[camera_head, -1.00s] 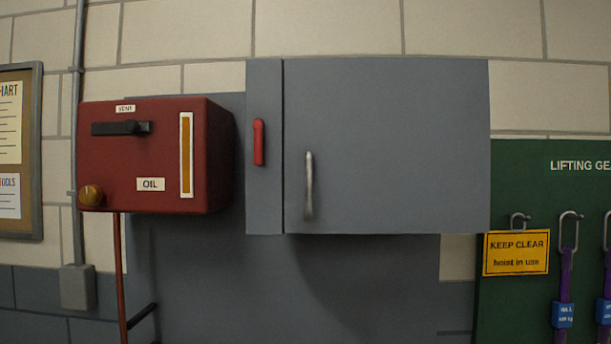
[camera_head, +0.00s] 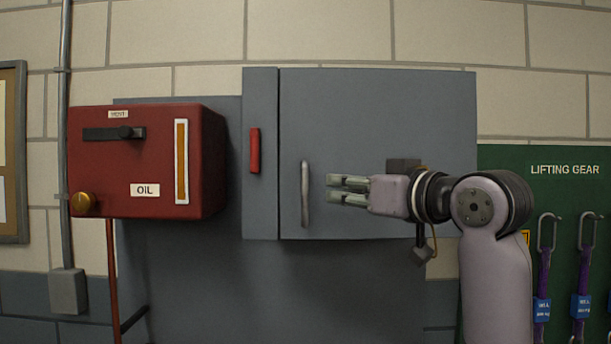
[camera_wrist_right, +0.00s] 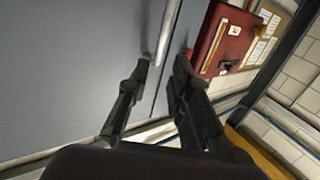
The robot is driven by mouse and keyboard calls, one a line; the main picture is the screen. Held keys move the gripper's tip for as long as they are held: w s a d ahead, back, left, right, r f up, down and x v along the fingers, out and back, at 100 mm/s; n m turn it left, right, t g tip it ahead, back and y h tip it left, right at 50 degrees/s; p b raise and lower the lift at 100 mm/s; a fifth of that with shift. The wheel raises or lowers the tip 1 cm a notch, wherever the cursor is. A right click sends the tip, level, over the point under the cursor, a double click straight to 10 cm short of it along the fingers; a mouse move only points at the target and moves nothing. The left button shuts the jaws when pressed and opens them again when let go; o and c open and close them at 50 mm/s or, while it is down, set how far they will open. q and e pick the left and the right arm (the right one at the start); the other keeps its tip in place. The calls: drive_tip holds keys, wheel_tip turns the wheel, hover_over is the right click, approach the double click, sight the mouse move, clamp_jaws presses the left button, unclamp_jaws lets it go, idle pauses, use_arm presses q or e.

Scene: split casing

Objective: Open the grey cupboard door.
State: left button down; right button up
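The grey cupboard door (camera_head: 370,120) is shut on the wall, with an upright metal bar handle (camera_head: 305,194) near its lower left edge. My right gripper (camera_head: 332,189) is in front of the door, just right of the handle, pointing left at it. Its fingers are parted and empty. My left gripper is in neither view.
A red latch-like bar (camera_head: 254,151) sits on the narrow grey panel left of the door. A red oil box (camera_head: 150,165) with a black lever and yellow knob juts out farther left. A green lifting-gear board (camera_head: 560,200) with hanging slings is at the right.

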sight(307, 184)
drive_tip(key=p+x, duration=0.5)
drive_tip(key=x, duration=0.6)
drive_tip(key=shift+w+a+p, duration=0.25)
drive_tip(key=shift+a+p, duration=0.05)
drive_tip(key=shift+w+a, duration=0.1)
clamp_jaws()
